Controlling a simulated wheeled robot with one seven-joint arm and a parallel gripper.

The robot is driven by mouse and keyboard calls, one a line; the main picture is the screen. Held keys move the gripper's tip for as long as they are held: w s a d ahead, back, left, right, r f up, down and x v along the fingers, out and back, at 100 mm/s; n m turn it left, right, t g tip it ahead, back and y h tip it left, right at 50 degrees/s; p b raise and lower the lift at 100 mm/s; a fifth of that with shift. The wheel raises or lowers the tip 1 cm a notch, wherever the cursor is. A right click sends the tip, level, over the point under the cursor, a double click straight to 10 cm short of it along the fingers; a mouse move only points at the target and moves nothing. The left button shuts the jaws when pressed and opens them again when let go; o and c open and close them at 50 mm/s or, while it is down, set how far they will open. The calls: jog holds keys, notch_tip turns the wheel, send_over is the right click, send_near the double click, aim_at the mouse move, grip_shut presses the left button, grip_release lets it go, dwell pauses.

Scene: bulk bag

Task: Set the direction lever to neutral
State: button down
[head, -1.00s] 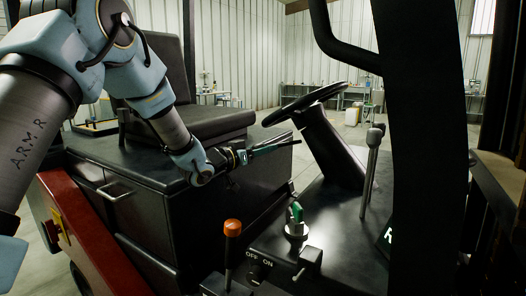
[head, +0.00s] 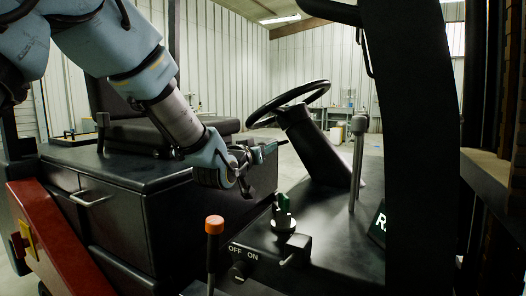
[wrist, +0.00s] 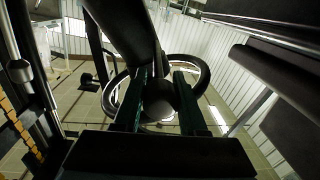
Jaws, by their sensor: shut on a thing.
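My gripper (head: 276,148) is just left of the steering column (head: 312,148) and below the steering wheel (head: 286,104) in the head view. In the wrist view its two dark green fingers (wrist: 160,90) are shut on a dark rounded piece (wrist: 160,103) that shows between them. From its place at the column I take this to be the knob of the direction lever. The rest of the lever is hidden by the fingers and the dark surroundings, so I cannot read its setting. The steering wheel's ring (wrist: 196,68) shows behind the fingers.
A tall grey lever (head: 357,165) stands right of the column. The seat (head: 150,132) is at left; a thick dark post (head: 415,150) rises at right.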

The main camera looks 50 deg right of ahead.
jog(key=shift+c, duration=2.2)
grip_release()
jog(key=shift+a, duration=0.1)
jog(key=b+v, duration=0.2)
jog(key=v, duration=0.8)
jog(key=shift+a+b, duration=0.3)
jog(key=shift+b, duration=0.05)
jog(key=w+a+f+n+t+y+p, duration=0.15)
jog(key=w+a+f+y, duration=0.25)
jog(key=w+a, duration=0.45)
jog(key=w+a+f+n+t+y+p, duration=0.1)
jog(key=w+a+f+n+y+p, duration=0.25)
jog(key=w+a, duration=0.5)
jog(key=a+f+n+g+y+p, duration=0.1)
jog(key=a+f+y, duration=0.2)
jog(key=a, duration=0.7)
jog(key=a+f+n+g+y, duration=0.15)
jog(key=a+y, duration=0.25)
jog(key=a, duration=0.5)
jog(key=s+a+f+n+g+y+p, duration=0.1)
jog(key=s+a+n+g, duration=0.1)
jog(key=s+a, duration=0.3)
jog(key=s+a+f+n+g+y+p, duration=0.1)
jog(key=s+a+g, duration=0.1)
jog(key=s+a, duration=0.3)
jog(key=a, duration=0.4)
jog(key=shift+a+f+n, duration=0.3)
jog(key=shift+a+n, duration=0.05)
